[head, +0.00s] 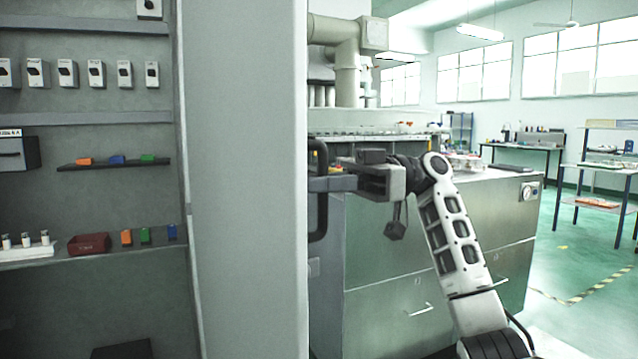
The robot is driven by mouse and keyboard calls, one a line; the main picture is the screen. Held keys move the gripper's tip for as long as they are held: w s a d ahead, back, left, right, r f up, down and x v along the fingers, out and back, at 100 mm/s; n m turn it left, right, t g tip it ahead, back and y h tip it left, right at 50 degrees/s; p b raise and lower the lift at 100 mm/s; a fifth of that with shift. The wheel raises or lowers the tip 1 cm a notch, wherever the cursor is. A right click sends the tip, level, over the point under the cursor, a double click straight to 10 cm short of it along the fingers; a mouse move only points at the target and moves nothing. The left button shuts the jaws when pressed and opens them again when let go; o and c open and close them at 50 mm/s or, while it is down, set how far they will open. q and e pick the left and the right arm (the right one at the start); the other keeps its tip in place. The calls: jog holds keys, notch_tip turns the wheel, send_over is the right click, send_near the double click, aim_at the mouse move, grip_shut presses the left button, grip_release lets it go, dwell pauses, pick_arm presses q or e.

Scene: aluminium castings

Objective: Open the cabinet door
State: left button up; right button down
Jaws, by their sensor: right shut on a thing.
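The grey cabinet door (245,180) stands open, with its broad pale face toward me and its free edge on the right. A black bar handle (318,225) sticks out beyond that edge. My right gripper (324,184) is shut on the handle at about its middle, with the arm reaching in from the lower right. The fingertips are partly hidden by the handle and the door edge. The cabinet interior (85,210) shows at the left with its shelves. My left gripper is not in view.
The shelves hold several small boxes, switch units and coloured blocks (117,160). A metal counter with drawers (420,290) stands behind my right arm, close to the door edge. Open green floor (585,265) and work tables lie farther right.

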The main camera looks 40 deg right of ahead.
jog(key=c, duration=1.8)
grip_release()
jog(key=shift+d, duration=0.1)
jog(key=v, duration=1.5)
jog(key=shift+s+d, duration=0.1)
jog(key=shift+d, duration=0.3)
